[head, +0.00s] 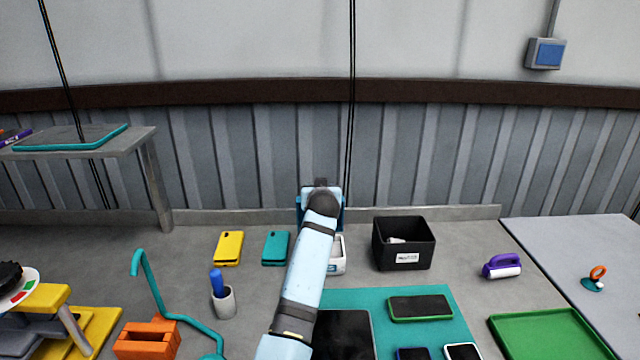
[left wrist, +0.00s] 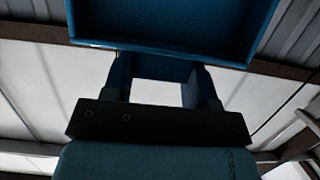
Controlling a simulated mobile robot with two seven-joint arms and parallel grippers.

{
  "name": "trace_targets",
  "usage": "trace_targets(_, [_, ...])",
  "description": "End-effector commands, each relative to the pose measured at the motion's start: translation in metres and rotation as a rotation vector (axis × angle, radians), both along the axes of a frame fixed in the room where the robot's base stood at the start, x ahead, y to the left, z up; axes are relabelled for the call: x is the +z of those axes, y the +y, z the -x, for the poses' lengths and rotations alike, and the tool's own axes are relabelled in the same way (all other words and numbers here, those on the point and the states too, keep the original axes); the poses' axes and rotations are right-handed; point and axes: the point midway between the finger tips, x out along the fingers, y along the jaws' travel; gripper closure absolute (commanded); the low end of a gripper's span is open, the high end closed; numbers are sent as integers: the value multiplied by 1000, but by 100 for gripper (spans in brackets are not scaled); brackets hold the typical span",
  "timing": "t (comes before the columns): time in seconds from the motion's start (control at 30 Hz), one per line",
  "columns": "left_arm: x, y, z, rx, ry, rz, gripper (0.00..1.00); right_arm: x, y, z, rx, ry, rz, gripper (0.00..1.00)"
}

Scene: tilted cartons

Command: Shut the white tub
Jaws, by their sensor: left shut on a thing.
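The white tub (head: 338,260) stands on the grey bench in the middle of the head view, mostly hidden behind my left arm. A blue lid (head: 302,206) shows above and behind it, raised; whether it is joined to the tub is hidden. My left gripper (left wrist: 160,75) is shut on a blue part of the lid, which spans the top of the left wrist view as a shallow rimmed panel (left wrist: 170,22). In the head view my wrist covers the fingertips. My right gripper is in neither view.
A black bin (head: 404,255) stands just right of the tub. A teal phone (head: 275,248) and a yellow phone (head: 229,248) lie to the left. A teal mat (head: 455,310) with several devices lies in front. Bare bench separates the bin from a purple-handled roller (head: 502,266).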

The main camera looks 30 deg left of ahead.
Motion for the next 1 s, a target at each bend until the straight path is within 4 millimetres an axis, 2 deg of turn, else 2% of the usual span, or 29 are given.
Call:
trace_targets(0.3, [-7, -12, 19, 0, 9, 7, 89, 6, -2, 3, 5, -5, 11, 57])
trace_targets(0.87, [-11, -15, 24, 1, 13, 8, 90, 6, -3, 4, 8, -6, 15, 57])
trace_targets(0.9, [-11, -15, 24, 1, 14, 8, 45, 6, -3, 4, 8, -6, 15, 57])
trace_targets(1.0, [-12, -14, 24, 2, 14, 7, 22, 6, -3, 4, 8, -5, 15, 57])
